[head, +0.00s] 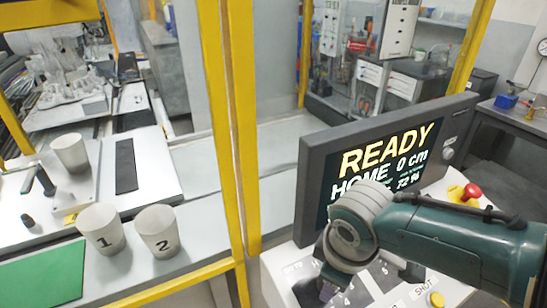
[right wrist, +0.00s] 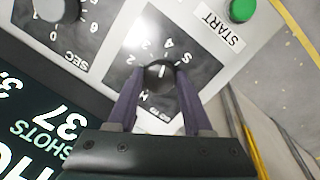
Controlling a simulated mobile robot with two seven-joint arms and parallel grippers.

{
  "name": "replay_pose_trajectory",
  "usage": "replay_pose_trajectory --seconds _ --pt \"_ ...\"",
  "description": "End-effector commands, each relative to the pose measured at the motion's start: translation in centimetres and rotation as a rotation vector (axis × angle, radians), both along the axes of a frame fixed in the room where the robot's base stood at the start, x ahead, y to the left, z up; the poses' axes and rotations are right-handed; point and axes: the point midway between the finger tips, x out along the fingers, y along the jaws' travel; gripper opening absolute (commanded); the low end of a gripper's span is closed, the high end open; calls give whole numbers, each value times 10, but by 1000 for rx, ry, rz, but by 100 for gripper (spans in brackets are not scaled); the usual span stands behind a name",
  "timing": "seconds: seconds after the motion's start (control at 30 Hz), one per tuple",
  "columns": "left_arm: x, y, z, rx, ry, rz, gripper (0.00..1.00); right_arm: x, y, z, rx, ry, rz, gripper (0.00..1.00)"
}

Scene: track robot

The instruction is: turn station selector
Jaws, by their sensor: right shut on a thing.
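The station selector is a round black knob (right wrist: 161,74) on a dark square dial plate (right wrist: 186,44) marked with H and numerals, seen upside down in the right wrist view. A short white pointer line shows on the knob; I cannot tell exactly which mark it meets. My right gripper (right wrist: 158,88) has its two purple-grey fingers on opposite sides of the knob, shut on it. In the head view my right arm crosses the control panel and its wrist hides the knob; part of the dial plate (head: 352,298) shows below. My left gripper is not in view.
A screen (head: 385,160) reading READY, HOME 0 cm stands behind the panel. A red stop button (head: 471,192) and a green START button (right wrist: 242,10) are near. Another knob (right wrist: 57,9) sits beside the dial. Cups, including cup 1 (head: 101,230) and cup 2 (head: 158,232), stand left beyond the yellow frame (head: 240,120).

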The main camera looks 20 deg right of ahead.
Motion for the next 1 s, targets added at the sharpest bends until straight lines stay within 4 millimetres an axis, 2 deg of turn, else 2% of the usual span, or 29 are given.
replay_pose_trajectory --seconds 0.2,0.23,0.47,0.77,0.87,1.0 --pt "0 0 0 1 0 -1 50 -1 -1 0 -2 3 0 0" --pt "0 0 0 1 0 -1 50 -1 -1 0 -3 3 0 54" --pt "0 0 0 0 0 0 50 -1 0 0 -1 2 1 80" --pt "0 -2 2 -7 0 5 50 0 0 3 0 0 2 81" --pt "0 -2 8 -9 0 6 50 -2 1 12 0 0 2 81" --pt "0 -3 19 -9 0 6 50 -6 3 35 -1 -1 3 81"
